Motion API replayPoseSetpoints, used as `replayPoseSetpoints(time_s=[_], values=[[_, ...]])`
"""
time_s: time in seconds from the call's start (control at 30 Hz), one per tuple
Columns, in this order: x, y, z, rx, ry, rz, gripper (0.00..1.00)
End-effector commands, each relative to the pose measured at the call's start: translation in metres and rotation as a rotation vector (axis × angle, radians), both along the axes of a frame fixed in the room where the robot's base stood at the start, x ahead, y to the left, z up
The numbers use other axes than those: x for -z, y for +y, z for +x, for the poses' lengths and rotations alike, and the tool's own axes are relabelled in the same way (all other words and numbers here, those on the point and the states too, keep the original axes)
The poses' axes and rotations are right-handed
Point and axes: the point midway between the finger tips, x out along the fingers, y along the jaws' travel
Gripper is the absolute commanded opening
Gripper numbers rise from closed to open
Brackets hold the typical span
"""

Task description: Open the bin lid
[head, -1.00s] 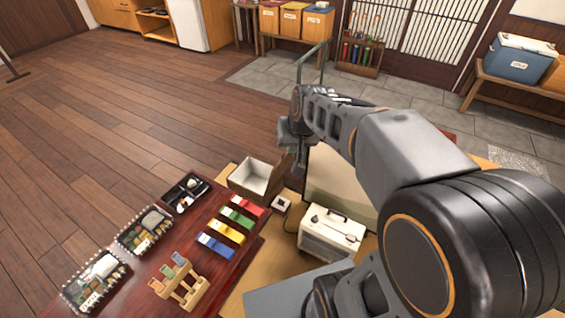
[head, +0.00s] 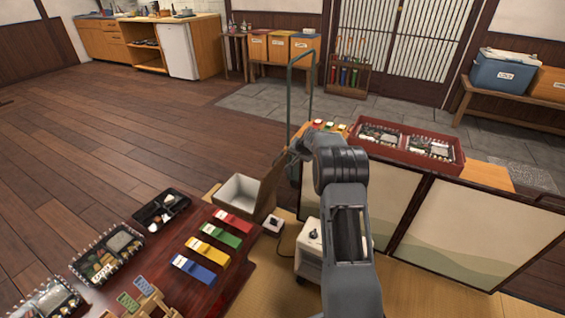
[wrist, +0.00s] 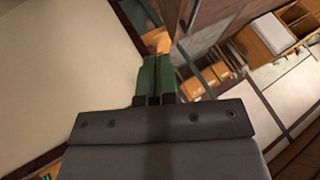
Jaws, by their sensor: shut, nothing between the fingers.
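An open pale box (head: 237,193) stands on the floor beside the dark red table. A brown flap (head: 268,190) stands up along its right side, tilted; this looks like the bin with its lid raised, though no label shows. My arm reaches over from the right, and the end of it hides most of my gripper in the head view. In the wrist view my gripper (wrist: 156,78) is shut, its narrow green fingers together and empty. Whether it touches the flap cannot be told.
A green handle frame (head: 290,90) rises behind my arm. A low panelled screen (head: 455,235) and a red tray (head: 440,152) are to the right. The red table (head: 215,290) holds coloured boxes and lunch trays. The wooden floor at left is clear.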

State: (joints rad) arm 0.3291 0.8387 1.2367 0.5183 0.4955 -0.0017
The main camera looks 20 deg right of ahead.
Motion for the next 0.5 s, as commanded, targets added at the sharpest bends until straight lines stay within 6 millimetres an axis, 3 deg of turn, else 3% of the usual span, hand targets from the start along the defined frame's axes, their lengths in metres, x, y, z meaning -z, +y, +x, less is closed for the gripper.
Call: replayPoseSetpoints(time_s=[0.3,0.5], values=[[0.053,0.004,0.037,-0.002,0.003,0.000,0.00],[0.071,0.009,0.059,-0.005,-0.002,-0.002,0.00]])
